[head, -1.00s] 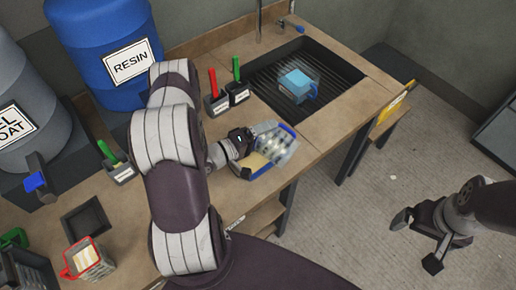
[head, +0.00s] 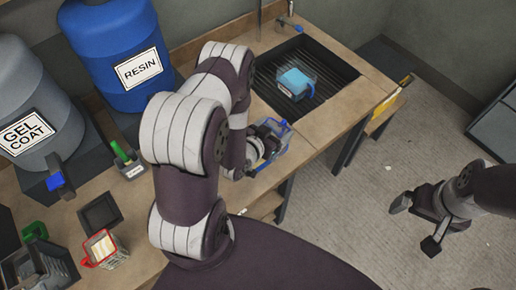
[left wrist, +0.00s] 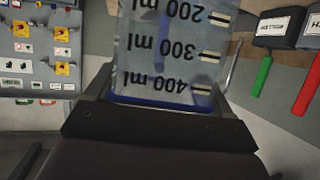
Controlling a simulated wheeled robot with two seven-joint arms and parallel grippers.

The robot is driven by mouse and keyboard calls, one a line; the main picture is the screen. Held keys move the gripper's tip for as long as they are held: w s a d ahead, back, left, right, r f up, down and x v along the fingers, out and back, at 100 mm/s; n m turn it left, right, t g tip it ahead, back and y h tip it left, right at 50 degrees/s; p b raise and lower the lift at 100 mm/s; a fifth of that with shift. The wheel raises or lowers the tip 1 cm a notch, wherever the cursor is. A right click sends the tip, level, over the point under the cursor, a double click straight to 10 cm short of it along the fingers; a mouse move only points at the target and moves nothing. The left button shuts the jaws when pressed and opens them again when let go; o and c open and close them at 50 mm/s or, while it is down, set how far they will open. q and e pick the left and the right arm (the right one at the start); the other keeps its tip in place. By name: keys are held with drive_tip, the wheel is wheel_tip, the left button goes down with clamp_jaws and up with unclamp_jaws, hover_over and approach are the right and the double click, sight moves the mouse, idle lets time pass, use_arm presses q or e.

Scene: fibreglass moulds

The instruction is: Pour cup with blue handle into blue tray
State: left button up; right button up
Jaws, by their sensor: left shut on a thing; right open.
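My left gripper (head: 262,145) is shut on a clear measuring cup (head: 280,133) with a blue edge, over the bench's front edge below the sink. In the left wrist view the cup (left wrist: 170,45) fills the space ahead, its ml markings upside down and a blue edge near the jaws. The blue tray (head: 262,166) shows only in part under the cup and gripper; its contents are hidden. I cannot tell whether anything is flowing. My right gripper (head: 416,225) is open and empty over the floor at right.
The sink (head: 335,75) holds a clear container with light-blue contents and a blue handle (head: 297,82). A red-handled cup (head: 103,250) and dark tray (head: 100,214) stand at left. Green (left wrist: 262,78) and red (left wrist: 305,92) handles show in the left wrist view.

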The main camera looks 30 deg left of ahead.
use_arm(q)
drive_tip(key=shift+r, duration=0.1)
drive_tip(key=shift+r, duration=0.25)
wheel_tip(320, 180, up, 4)
drive_tip(key=p, duration=0.3)
drive_tip(key=shift+f+p, duration=0.15)
drive_tip(key=shift+p, duration=0.2)
drive_tip(key=shift+f, duration=0.1)
